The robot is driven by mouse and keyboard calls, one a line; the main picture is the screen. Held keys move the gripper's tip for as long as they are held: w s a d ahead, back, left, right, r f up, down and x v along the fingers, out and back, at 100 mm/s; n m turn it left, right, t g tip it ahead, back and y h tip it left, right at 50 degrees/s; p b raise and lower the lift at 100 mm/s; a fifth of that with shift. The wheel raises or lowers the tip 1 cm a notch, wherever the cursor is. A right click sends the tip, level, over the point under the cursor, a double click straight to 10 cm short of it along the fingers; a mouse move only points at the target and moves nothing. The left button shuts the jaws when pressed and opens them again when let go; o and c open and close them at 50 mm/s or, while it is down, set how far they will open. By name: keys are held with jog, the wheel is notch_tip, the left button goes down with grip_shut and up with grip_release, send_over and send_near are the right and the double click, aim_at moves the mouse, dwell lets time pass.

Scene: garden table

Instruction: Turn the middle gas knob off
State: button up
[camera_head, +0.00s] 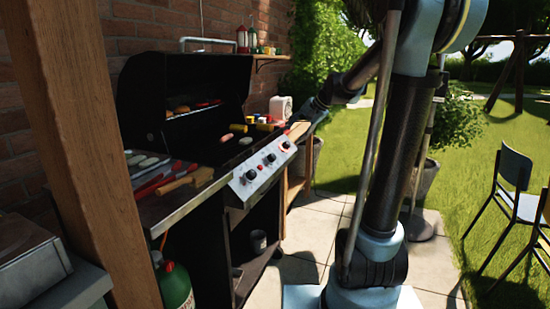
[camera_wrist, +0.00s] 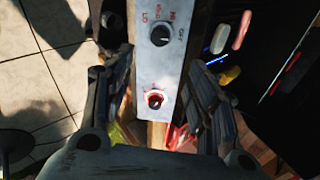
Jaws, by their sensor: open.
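The grill's slanted silver control panel (camera_head: 262,170) carries three black knobs in the head view. The middle knob (camera_head: 270,159) sits between the left knob (camera_head: 251,174) and the right knob (camera_head: 286,145). In the wrist view the middle knob (camera_wrist: 160,35) is at the top, with a pale pointer line. The right knob (camera_wrist: 154,100), ringed in red, is lower down, nearer the wrist. My gripper (camera_wrist: 160,60) is open and empty, its fingers on either side of the panel. In the head view it is beyond the panel's right end, partly hard to make out.
The grill's black lid (camera_head: 180,85) is raised, with food on the grates. A side shelf at left holds wooden-handled tools (camera_head: 187,180). A green gas bottle (camera_head: 174,285) stands below. Blue flame (camera_wrist: 215,60) shows beside the panel. Paved floor in front is mostly clear.

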aim_at(273, 156)
jog(key=x, duration=1.6)
jog(key=shift+a, duration=0.1)
jog(key=shift+c, duration=0.2)
jog(key=c, duration=1)
